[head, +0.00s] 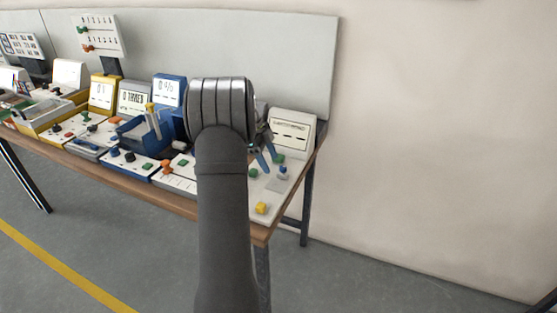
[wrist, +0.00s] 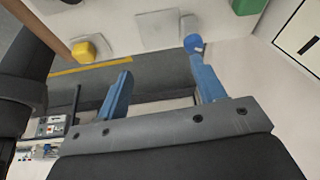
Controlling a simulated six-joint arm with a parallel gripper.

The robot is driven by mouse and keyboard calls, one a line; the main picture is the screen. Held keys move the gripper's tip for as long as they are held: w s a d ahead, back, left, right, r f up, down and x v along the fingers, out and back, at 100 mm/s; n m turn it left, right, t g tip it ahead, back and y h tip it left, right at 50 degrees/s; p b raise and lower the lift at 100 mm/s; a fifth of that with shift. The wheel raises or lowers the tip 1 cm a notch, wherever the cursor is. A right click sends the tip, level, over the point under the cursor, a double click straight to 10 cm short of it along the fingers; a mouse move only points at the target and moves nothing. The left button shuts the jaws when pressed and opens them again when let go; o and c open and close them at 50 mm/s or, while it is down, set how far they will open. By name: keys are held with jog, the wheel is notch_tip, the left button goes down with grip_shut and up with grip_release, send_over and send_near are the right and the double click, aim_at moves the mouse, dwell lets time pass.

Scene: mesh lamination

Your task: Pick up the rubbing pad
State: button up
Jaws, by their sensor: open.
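My gripper (wrist: 160,66) is open, with two blue fingers spread apart and nothing between them. In the head view it (head: 267,154) hangs over the right end of the workbench, partly behind my arm. Small pieces lie there: a yellow block (head: 261,208), a blue round piece (head: 283,170), a green block (head: 279,158) and a flat grey square (head: 278,185). I cannot tell which is the rubbing pad. The wrist view shows the yellow block (wrist: 86,50), grey square (wrist: 158,29) and green block (wrist: 248,6). The blue piece (wrist: 194,43) appears at one fingertip; contact is unclear.
A white display panel (head: 292,132) stands at the back right of the bench. Several stations with coloured pieces and displays fill the bench to the left, including a blue holder (head: 143,131). A grey board (head: 220,40) rises behind. The bench ends at its right edge.

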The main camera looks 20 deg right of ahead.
jog(key=shift+o, duration=0.5)
jog(key=w+d+r+n+t, duration=0.2)
jog(key=r+n+t, duration=0.15)
jog(key=n, duration=0.45)
jog(key=w+d+r+n+t, duration=0.1)
jog(key=w+r+n+t, duration=0.3)
jog(key=n, duration=0.5)
jog(key=shift+g, duration=0.75)
jog(key=x, duration=1.1)
jog(key=shift+s+a+f, duration=0.1)
jog(key=shift+s+f, duration=0.15)
jog(key=shift+s, duration=0.15)
jog(key=shift+a+x, duration=0.2)
jog(key=shift+x, duration=1.1)
jog(key=shift+a+x, duration=0.2)
jog(key=shift+x, duration=1.15)
jog(key=shift+w, duration=0.2)
jog(key=c, duration=1.2)
